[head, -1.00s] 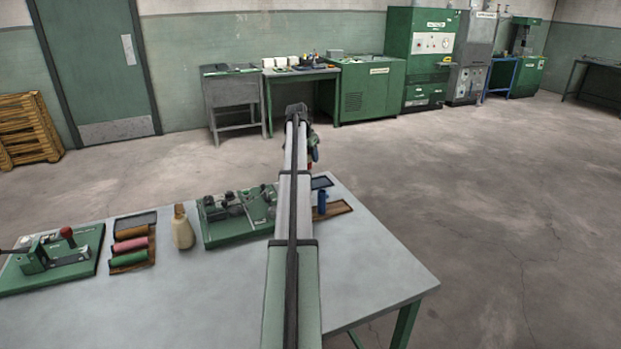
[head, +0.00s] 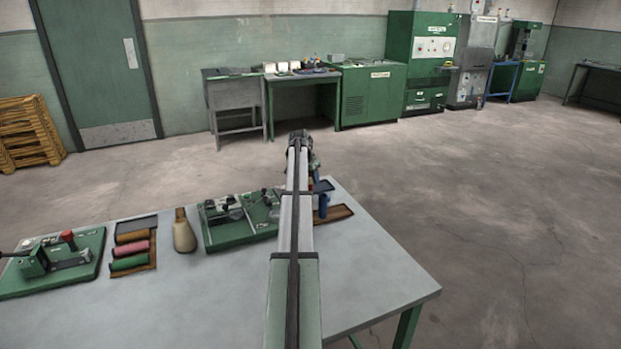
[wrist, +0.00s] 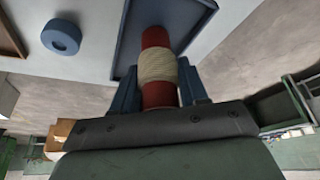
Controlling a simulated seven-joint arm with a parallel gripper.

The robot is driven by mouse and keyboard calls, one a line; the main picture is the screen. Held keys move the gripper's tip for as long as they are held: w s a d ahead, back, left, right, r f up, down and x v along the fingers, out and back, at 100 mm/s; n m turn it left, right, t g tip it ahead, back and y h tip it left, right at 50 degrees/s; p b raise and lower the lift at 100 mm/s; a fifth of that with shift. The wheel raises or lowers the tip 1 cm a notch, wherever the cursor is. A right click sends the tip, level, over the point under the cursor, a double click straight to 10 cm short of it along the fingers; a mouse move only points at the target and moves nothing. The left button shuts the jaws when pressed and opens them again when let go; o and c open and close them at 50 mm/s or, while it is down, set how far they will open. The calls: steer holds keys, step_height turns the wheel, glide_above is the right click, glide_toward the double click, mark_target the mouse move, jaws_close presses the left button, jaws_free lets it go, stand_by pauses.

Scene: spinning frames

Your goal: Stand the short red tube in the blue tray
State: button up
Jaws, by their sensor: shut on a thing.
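The short red tube (wrist: 156,38) has a cream wound band around its middle. My gripper (wrist: 158,88) is shut on it, with a blue finger on each side. In the wrist view the tube's far end lies over the dark floor of the blue tray (wrist: 125,45); I cannot tell whether it touches. In the head view my gripper (head: 314,166) is low over the blue tray (head: 325,185) at the table's far edge. My arm hides much of the tube there.
A blue tube (wrist: 62,38) stands next to the blue tray, near a brown tray (head: 338,213). A green machine (head: 238,222) is left of my arm. Further left are a cream bottle-shaped object (head: 184,236) and a rack with coloured rolls (head: 133,250). The table's front right is clear.

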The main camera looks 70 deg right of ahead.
steer(key=shift+f, duration=0.15)
steer(key=o, duration=1)
steer(key=shift+o, duration=0.2)
steer(key=s+v, duration=0.1)
steer(key=v, duration=1.1)
steer(key=shift+w, duration=0.45)
steer(key=shift+o, duration=0.2)
